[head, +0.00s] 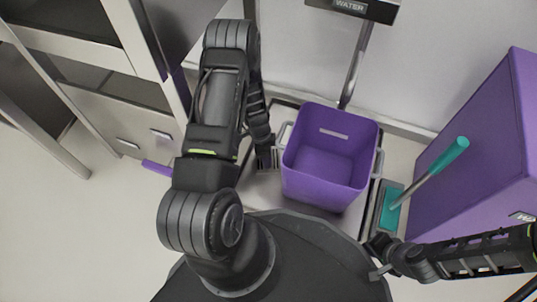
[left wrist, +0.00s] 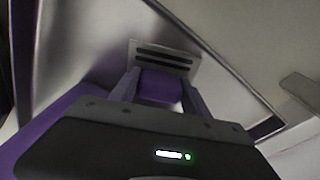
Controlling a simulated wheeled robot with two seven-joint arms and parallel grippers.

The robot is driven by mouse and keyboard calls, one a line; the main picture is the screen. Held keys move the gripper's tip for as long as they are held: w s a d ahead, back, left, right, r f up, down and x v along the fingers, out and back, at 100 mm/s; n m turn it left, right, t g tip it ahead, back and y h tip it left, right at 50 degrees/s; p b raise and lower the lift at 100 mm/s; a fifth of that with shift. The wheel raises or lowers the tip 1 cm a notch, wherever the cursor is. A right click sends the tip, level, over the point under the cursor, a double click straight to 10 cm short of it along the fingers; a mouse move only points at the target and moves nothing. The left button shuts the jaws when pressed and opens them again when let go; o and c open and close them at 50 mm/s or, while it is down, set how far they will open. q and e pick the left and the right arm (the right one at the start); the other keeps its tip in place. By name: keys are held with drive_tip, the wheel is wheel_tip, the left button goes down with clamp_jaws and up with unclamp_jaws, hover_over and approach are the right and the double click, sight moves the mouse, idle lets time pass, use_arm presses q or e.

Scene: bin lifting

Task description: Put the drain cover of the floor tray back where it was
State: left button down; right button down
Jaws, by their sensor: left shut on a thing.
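My left gripper (head: 270,160) is low beside the left side of the purple bin (head: 325,195), over the floor tray (head: 262,186). In the left wrist view, my left gripper (left wrist: 160,90) is shut on a purple block (left wrist: 160,87). A grey slotted plate (left wrist: 158,55), which looks like the drain cover, shows directly behind that block. The block seems to be its grip. The head view hides most of the cover behind my arm and hand. My right gripper (head: 374,258) is open and empty near the front right of the tray.
The bin stands upright and empty, with side handles. A teal-handled tool (head: 432,173) leans at the right beside a large purple container (head: 485,150). A pole with a WATER sign (head: 350,8) stands behind. A cabinet (head: 125,110) is at the left; floor is clear at lower left.

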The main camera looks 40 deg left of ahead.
use_arm(q)
drive_tip(key=shift+r, duration=0.1)
drive_tip(key=c, duration=0.5)
unclamp_jaws()
drive_tip(key=shift+r+p, duration=0.3)
drive_tip(key=shift+r, duration=0.15)
drive_tip(key=r+p, duration=0.1)
drive_tip(key=r, duration=0.2)
drive_tip(key=r+p, duration=0.2)
drive_tip(key=r, duration=0.2)
drive_tip(key=s+a+r+p, duration=0.1)
drive_tip(key=r+p, duration=0.1)
drive_tip(key=r, duration=0.2)
drive_tip(key=shift+a, duration=0.1)
